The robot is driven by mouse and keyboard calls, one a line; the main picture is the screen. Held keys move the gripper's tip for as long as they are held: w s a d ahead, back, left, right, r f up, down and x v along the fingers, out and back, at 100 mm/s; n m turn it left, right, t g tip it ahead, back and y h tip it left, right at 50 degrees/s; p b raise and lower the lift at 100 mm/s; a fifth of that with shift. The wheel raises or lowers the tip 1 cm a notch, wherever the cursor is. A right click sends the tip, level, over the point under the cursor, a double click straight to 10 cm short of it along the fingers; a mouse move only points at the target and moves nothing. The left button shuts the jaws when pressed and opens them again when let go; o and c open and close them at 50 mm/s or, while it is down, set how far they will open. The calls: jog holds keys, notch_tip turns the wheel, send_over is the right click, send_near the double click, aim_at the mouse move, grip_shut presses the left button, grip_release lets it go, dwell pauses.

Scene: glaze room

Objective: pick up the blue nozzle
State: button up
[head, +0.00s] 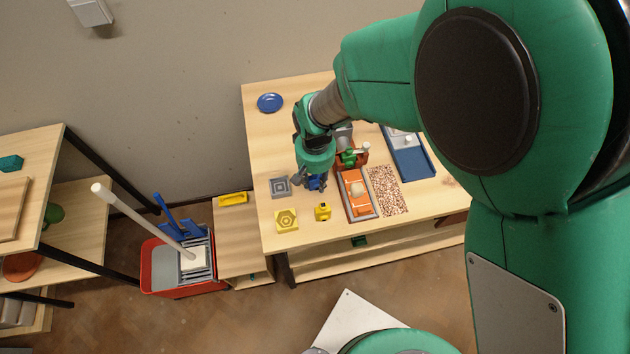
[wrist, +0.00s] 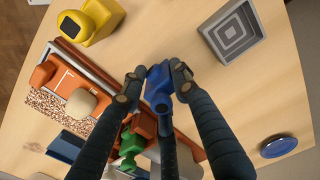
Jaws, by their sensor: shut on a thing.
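The blue nozzle (wrist: 158,88) is between the two fingertips of my gripper (wrist: 157,82) in the wrist view, and the fingers are shut on it. In the head view the nozzle (head: 316,183) shows as a small blue shape under my gripper (head: 311,182), over the wooden table (head: 262,125). I cannot tell whether it still touches the table or another thing.
A grey square dish (head: 279,187) lies left of my gripper, with a yellow block (head: 286,220) and a small yellow item (head: 323,211) in front. An orange tray (head: 357,209), speckled mat (head: 388,190) and blue tray (head: 412,165) lie to the right. A blue plate (head: 270,102) sits behind.

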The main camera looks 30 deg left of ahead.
jog(key=shift+r, duration=0.1)
notch_tip(320, 180, up, 10)
jog(key=shift+f+p, duration=0.1)
jog(key=shift+p, duration=0.75)
